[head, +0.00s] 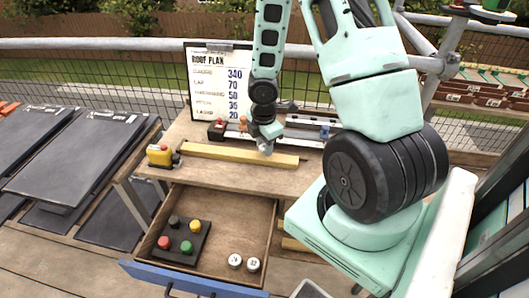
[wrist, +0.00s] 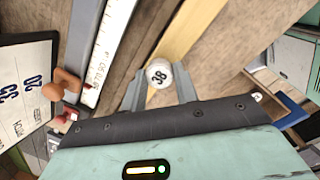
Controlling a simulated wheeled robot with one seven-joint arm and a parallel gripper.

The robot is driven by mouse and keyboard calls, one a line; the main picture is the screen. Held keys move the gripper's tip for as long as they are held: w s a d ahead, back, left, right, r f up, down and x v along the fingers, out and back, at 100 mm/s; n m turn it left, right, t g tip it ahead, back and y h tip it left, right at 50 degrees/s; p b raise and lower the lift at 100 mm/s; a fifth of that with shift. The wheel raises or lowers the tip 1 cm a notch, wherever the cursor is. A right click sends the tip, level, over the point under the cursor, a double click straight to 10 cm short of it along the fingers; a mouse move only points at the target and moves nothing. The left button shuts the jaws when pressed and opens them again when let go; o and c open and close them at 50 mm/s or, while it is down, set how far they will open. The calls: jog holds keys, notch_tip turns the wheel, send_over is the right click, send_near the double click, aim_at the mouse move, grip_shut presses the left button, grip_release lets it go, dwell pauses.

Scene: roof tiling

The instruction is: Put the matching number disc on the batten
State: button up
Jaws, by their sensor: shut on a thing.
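My gripper (head: 265,146) is over the bench, shut on a white round disc (wrist: 159,74) whose number reads 38 in the wrist view. The disc sits between the two fingertips. The batten (head: 215,154) is a long yellow wooden strip lying across the bench; it also shows in the wrist view (wrist: 196,25), beside and below the disc. I cannot tell whether the disc touches it. Two more white number discs, the left one (head: 235,261) and the right one (head: 253,264), lie in the open drawer (head: 225,215); their numbers are too small to read surely.
A yellow tool (head: 160,155) sits at the bench's left end. A dark tray (head: 182,240) with coloured knobs is in the drawer. Dark tiles (head: 85,160) are stacked left.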

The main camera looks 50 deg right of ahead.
jog(key=shift+f, duration=0.9)
jog(key=shift+r, duration=0.15)
jog(key=o, duration=0.5)
jog(key=shift+f+b, duration=0.25)
jog(key=shift+b, duration=0.1)
jog(key=o, duration=0.5)
jog(key=shift+c, duration=0.2)
jog(key=shift+r, duration=0.15)
